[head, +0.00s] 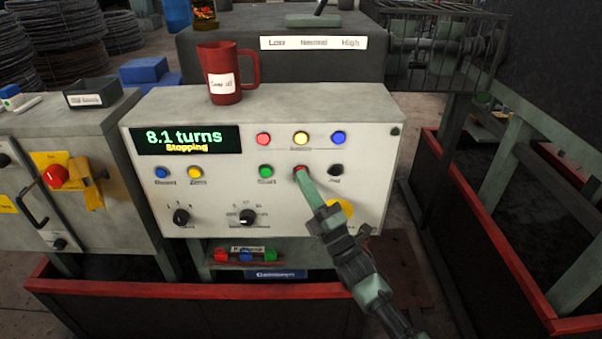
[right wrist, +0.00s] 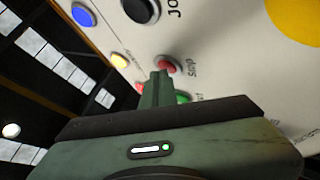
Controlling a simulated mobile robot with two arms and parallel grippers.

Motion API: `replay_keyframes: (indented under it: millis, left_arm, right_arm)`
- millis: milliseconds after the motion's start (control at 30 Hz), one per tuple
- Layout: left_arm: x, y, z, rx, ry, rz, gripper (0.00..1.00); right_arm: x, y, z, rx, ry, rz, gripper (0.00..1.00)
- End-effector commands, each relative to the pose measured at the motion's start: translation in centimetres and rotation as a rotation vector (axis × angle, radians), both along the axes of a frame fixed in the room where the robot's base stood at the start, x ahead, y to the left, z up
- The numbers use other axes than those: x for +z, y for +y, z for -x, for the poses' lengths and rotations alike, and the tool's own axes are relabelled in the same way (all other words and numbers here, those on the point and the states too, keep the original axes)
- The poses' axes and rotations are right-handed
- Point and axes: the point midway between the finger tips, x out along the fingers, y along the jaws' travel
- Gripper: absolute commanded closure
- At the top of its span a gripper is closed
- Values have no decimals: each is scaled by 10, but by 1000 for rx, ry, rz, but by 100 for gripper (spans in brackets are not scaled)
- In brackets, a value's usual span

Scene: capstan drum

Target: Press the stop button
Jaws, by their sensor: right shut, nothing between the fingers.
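The red stop button (head: 299,169) is in the lower row of the light control panel (head: 290,228), between the green start button (head: 265,171) and the black jog button (head: 335,170). My right gripper (head: 304,178) is shut and empty, with its fingertips at the stop button and covering part of it. In the right wrist view the stop button (right wrist: 170,66) shows just beyond the fingertips (right wrist: 160,76). Contact looks likely but is hard to tell. The display (head: 188,139) reads "8.1 turns" and "Stopping". My left gripper is not in view.
A red mug (head: 222,75) stands on top of the panel housing. Red, yellow and blue lamps (head: 301,138) sit above the stop button. Two black knobs (head: 181,216) are lower left. A red emergency knob (head: 55,176) is on the left cabinet. Red-edged barriers (head: 480,220) stand at right.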

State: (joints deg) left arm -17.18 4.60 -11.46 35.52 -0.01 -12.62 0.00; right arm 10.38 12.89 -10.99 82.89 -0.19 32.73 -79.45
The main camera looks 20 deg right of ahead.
Motion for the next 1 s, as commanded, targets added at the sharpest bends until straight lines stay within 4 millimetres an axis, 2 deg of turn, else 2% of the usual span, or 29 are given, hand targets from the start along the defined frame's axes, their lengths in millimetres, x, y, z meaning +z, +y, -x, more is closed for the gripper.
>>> replay_keyframes:
  millis: [333,700,1000]
  left_arm:
    - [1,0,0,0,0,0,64]
    - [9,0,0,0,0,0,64]
    - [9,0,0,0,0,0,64]
  right_arm:
    - [1,0,0,-2,-1,-1,100]
    - [1,4,15,-1,0,-1,100]
    - [1,4,16,-1,-1,-1,100]
